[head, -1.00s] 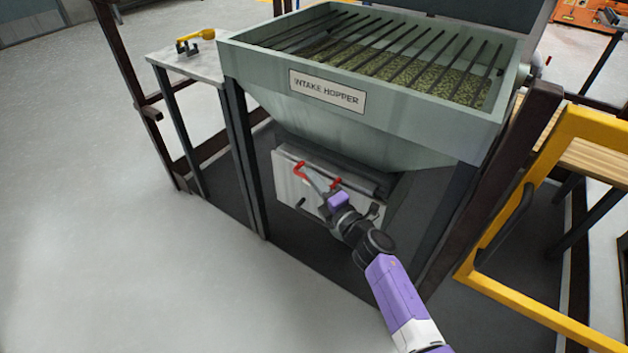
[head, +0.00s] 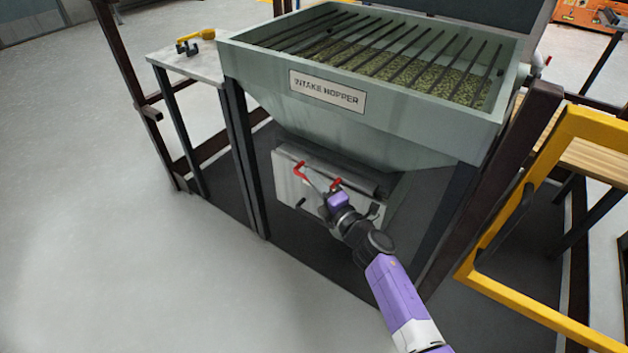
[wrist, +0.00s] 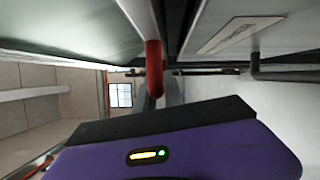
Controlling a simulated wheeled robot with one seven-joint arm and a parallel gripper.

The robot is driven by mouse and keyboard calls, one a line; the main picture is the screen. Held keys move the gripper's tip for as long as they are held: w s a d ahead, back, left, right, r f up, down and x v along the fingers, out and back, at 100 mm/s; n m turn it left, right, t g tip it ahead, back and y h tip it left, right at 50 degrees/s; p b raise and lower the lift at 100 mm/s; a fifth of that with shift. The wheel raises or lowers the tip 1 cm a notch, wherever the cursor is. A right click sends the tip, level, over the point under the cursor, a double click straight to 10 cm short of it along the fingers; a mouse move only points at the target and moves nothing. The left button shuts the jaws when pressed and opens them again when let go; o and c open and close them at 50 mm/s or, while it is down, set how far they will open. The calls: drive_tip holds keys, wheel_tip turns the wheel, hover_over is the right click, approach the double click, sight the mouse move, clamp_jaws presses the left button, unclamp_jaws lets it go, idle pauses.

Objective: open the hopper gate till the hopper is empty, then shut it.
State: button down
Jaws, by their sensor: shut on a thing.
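The intake hopper (head: 400,115) is a pale green funnel with a dark grate on top. Yellow-green grain (head: 430,83) lies under the grate, well below the rim. Beneath the hopper is a pale gate housing (head: 290,190). A red gate handle (head: 299,171) shows at its front, with another red part (head: 336,184) to the right. My gripper (head: 311,180) reaches the housing and is shut on the red handle. In the wrist view, the red handle (wrist: 154,62) stands between the grey fingers. The gate's opening is hidden, so I cannot tell how far open it is.
A small side table (head: 195,62) with a yellow-handled tool (head: 202,36) stands left of the hopper. Dark posts frame the hopper, and a yellow gate frame (head: 508,215) stands close on the right. The floor (head: 110,220) at left is clear.

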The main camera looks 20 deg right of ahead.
idle(0.3)
drive_tip(key=s+a, duration=0.6)
drive_tip(key=a, duration=0.3)
drive_tip(key=shift+s, duration=0.35)
drive_tip(key=shift+a, duration=0.1)
drive_tip(key=c, duration=1.5)
unclamp_jaws()
drive_tip(key=shift+o, duration=0.2)
drive_tip(key=p+v, duration=0.1)
drive_tip(key=v, duration=0.6)
drive_tip(key=shift+s+p, duration=0.3)
drive_tip(key=shift+s, duration=0.05)
drive_tip(key=shift+s+f, duration=0.1)
